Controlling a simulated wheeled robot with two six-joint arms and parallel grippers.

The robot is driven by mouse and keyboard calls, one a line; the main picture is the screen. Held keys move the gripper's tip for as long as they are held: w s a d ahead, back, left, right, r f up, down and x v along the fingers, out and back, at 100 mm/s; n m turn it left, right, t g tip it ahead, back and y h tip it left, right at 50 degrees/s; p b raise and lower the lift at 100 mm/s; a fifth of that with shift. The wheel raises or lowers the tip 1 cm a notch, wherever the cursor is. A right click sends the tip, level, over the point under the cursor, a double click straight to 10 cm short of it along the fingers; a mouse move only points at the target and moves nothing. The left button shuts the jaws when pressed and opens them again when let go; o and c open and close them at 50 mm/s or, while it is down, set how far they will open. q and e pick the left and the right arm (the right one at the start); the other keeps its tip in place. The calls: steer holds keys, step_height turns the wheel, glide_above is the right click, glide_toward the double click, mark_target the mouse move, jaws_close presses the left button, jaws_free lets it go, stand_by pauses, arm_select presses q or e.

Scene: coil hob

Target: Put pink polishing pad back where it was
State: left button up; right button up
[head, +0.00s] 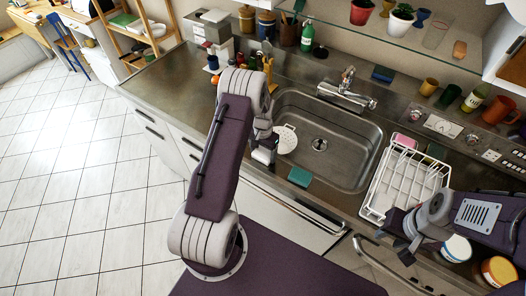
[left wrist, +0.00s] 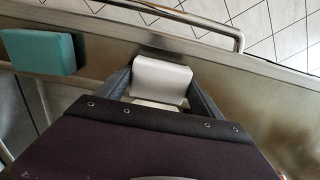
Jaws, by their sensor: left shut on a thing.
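The pink pad (head: 405,140) shows at the back of the white wire dish rack (head: 371,212), right of the sink. My left gripper (head: 264,158) is over the counter's front strip, left of the sink. It is shut on a small white block (left wrist: 160,82), which sits between both fingers in the left wrist view. The block's underside is hidden. My right gripper (head: 396,242) is by the front of the dish rack, its fingers apart and nothing seen between them.
A teal sponge (head: 300,176) lies on the sink's front edge. A white perforated disc (head: 286,139) is at the sink's left side. Two cans (head: 457,249) stand near my right arm. A rail (head: 290,205) runs along the counter front. The left counter is mostly clear.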

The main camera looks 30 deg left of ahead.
arm_select(q)
steer(key=o, duration=0.8)
steer(key=shift+s+f, duration=0.1)
steer(key=o, duration=0.4)
